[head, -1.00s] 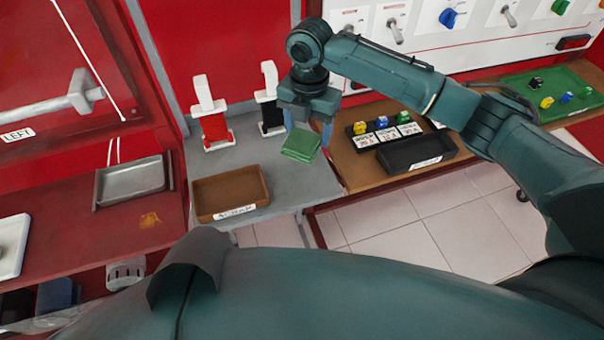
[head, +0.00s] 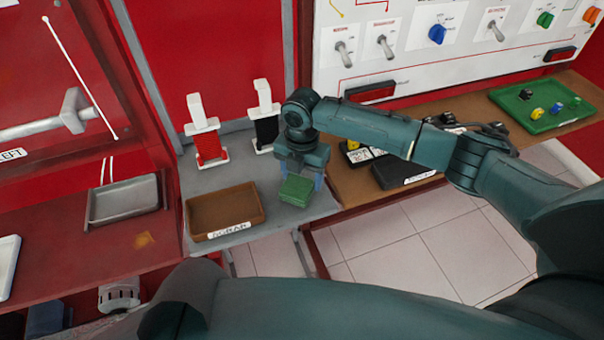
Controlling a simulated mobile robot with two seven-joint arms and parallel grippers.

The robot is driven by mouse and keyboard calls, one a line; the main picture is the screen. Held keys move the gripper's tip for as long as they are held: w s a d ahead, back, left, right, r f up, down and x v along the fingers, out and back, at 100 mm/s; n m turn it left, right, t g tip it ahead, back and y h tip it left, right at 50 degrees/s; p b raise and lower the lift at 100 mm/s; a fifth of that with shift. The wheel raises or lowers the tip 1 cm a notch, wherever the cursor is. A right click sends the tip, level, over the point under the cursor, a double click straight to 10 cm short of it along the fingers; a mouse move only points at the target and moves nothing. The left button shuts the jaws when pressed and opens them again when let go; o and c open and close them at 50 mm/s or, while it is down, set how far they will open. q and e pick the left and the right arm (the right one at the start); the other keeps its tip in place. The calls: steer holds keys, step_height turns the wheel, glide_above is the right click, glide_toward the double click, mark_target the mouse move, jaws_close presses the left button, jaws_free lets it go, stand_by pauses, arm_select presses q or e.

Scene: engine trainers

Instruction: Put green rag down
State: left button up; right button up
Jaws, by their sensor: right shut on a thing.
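The green rag (head: 297,190) is a small folded block at the right part of the grey table (head: 281,212). My right gripper (head: 298,184) points down and is shut on the rag, with a finger on either side of it. The rag is at or just above the table top; I cannot tell whether it touches. My left gripper does not show.
A brown tray (head: 190,222) with a label stands left of the rag. A red and white stand (head: 208,146) and a black and white stand (head: 266,130) are behind. A brown bench (head: 350,205) with a black tray (head: 384,180) lies to the right.

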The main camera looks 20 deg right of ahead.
mark_target(302, 178)
steer(key=shift+f, duration=0.15)
steer(key=o, duration=1)
step_height(302, 178, up, 12)
steer(key=shift+r+p, duration=0.2)
steer(key=shift+p, duration=0.1)
